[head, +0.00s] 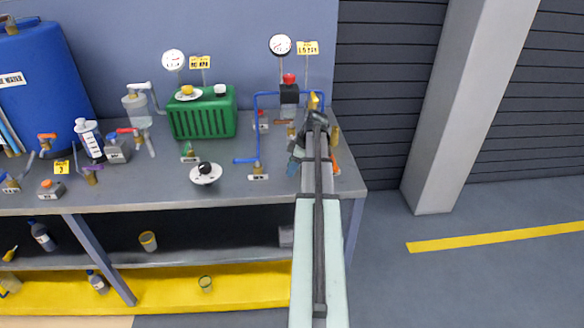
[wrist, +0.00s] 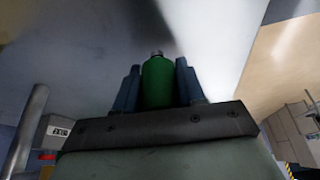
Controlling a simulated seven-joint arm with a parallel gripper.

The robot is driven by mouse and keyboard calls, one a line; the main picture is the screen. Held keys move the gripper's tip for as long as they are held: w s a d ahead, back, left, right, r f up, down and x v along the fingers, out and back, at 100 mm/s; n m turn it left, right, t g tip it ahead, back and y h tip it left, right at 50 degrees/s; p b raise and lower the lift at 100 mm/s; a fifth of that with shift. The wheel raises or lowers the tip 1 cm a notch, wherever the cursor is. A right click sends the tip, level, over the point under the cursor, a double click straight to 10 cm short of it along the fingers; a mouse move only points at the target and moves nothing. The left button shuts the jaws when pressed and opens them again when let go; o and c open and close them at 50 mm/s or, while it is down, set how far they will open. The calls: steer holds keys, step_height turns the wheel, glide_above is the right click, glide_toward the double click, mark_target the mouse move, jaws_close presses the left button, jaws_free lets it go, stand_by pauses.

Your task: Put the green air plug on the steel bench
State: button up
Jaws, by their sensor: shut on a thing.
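The green air plug (wrist: 158,82) is upright in the wrist view, a green cylinder with a small grey tip, between the two blue fingers of my gripper (wrist: 158,72). My gripper is shut on it. In the head view my gripper (head: 294,166) is over the right part of the steel bench (head: 140,182), in front of the blue pipe stand. My own arm covers part of that area, and I cannot make out the plug there. I cannot tell whether the plug touches the bench.
A blue pipe loop (head: 257,128) with a black-and-red valve (head: 289,90) stands close behind my gripper. A green tank (head: 203,115), a white disc with a black knob (head: 206,173) and several fittings stand to the left.

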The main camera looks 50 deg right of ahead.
steer(key=shift+f, duration=0.2)
steer(key=o, duration=0.4)
steer(key=shift+f, duration=0.1)
steer(key=o, duration=0.4)
steer(key=shift+o, duration=0.2)
steer(key=v, duration=1.2)
